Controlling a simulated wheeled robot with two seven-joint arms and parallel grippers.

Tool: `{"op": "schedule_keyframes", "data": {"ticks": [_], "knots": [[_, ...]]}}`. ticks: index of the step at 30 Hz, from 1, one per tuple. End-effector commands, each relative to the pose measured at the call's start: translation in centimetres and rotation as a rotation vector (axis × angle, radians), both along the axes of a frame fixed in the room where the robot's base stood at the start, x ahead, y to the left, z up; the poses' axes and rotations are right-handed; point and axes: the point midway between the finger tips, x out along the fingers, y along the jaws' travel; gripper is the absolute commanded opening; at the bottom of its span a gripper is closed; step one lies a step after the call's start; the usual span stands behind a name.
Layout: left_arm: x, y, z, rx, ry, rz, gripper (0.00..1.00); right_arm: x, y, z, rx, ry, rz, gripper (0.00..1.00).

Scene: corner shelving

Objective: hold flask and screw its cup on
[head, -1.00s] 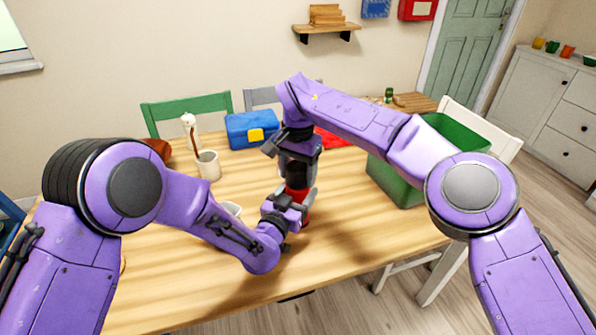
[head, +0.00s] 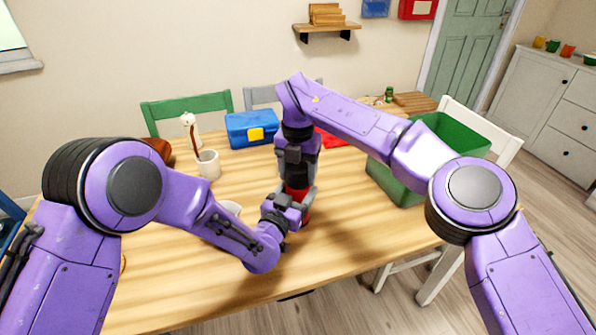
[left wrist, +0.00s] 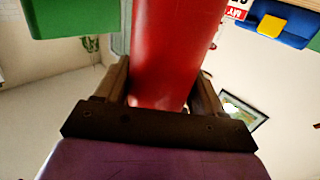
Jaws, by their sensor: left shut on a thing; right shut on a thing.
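The red flask (head: 304,211) stands on the wooden table, and only narrow parts of it show in the head view. My left gripper (head: 300,197) is shut around its body from the front. In the left wrist view the red flask (left wrist: 170,55) sits between the two fingers of my left gripper (left wrist: 165,95). My right gripper (head: 298,178) points straight down from above, directly over the flask, and is shut at its top. The cup is hidden by my right gripper, so I cannot tell how it sits on the flask.
A green bin (head: 398,183) stands at the right table edge. A blue box (head: 250,130) with a yellow clasp, a mug (head: 208,165) and a white bowl (head: 230,207) stand behind and left. The front table area is clear.

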Motion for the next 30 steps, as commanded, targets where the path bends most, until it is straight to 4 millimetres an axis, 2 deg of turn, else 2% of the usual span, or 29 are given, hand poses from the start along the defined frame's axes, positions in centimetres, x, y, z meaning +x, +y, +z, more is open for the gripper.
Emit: {"op": "schedule_keyframes", "data": {"ticks": [9,15,18,23,24,25,26,30], "knots": [[-0.04,-0.03,-0.02,0.0,0.0,-0.001,0.0,0.05,-0.07,-0.07,0.0,0.001,-1.019,0.26],[-0.03,-0.02,-0.02,0.0,0.001,0.0,0.0,0.07,-0.1,-0.08,-0.001,0.0,-1.617,0.26],[-0.03,-0.02,-0.02,0.0,0.001,0.0,0.0,0.06,-0.1,-0.11,-0.002,0.001,-1.817,0.26],[-0.04,-0.01,-0.03,0.0,0.001,0.0,0.0,0.06,-0.1,-0.1,-0.001,0.0,-1.818,0.26],[-0.03,0.0,-0.03,0.0,0.001,0.0,0.0,0.06,-0.1,-0.1,-0.001,0.0,-1.818,0.76],[-0.03,0.0,-0.04,0.0,0.001,0.0,0.0,0.06,-0.1,-0.1,-0.002,0.0,-1.817,0.86],[-0.03,0.0,-0.04,0.0,0.001,0.0,0.0,0.06,-0.09,-0.1,-0.002,0.0,-1.817,0.88],[-0.03,0.0,-0.04,0.0,0.001,0.0,0.0,0.04,-0.08,-0.1,-0.002,0.0,-1.815,0.88]]}}
